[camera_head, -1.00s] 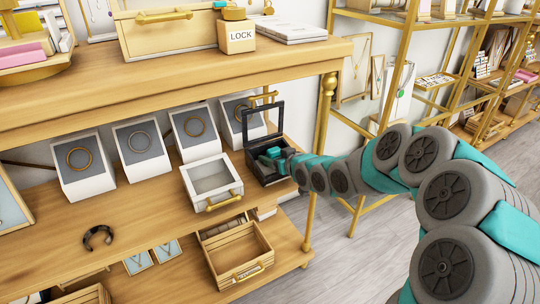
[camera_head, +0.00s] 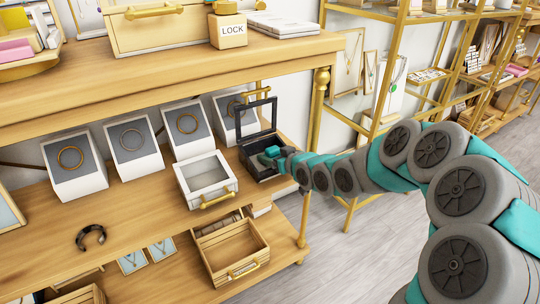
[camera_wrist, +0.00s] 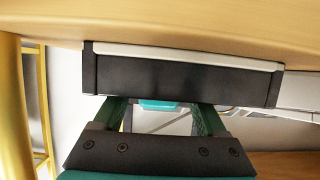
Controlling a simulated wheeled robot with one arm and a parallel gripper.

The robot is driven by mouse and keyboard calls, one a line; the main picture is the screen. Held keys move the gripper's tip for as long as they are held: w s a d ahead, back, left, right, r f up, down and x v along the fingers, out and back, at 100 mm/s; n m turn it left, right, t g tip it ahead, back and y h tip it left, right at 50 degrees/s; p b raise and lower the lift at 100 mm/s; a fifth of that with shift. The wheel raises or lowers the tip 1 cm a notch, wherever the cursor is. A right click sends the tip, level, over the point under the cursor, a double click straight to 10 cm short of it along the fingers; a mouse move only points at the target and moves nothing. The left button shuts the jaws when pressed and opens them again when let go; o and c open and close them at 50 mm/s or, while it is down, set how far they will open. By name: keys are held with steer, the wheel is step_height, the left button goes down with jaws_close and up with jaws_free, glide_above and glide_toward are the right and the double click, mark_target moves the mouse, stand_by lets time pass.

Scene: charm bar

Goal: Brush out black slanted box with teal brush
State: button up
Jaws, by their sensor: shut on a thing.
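The black slanted box (camera_head: 246,158) stands on the middle shelf with its framed lid tilted open at the back. My gripper (camera_head: 280,156) reaches into it from the right. A teal piece, seemingly the teal brush (camera_head: 271,151), shows at the gripper's tip inside the box. In the wrist view, a black panel of the box (camera_wrist: 180,75) with a pale edge hides my fingertips. A small teal part of the brush (camera_wrist: 158,105) shows between the two fingers, which are shut on it. The bristles and the box floor are hidden.
A white glass-topped box (camera_head: 206,177) stands just left of the black box. Several bracelet stands (camera_head: 134,146) line the back. An upper shelf (camera_head: 170,85) overhangs, and a gold post (camera_head: 312,150) rises to the right. A wooden crate (camera_head: 232,252) sits below. The shelf's left front is clearer.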

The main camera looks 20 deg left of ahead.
steer(key=shift+w+d, duration=0.2)
steer(key=shift+d, duration=0.2)
steer(key=shift+s+d+f+b, duration=0.1)
steer(key=shift+s+d+b, duration=0.4)
steer(key=shift+s+d, duration=0.25)
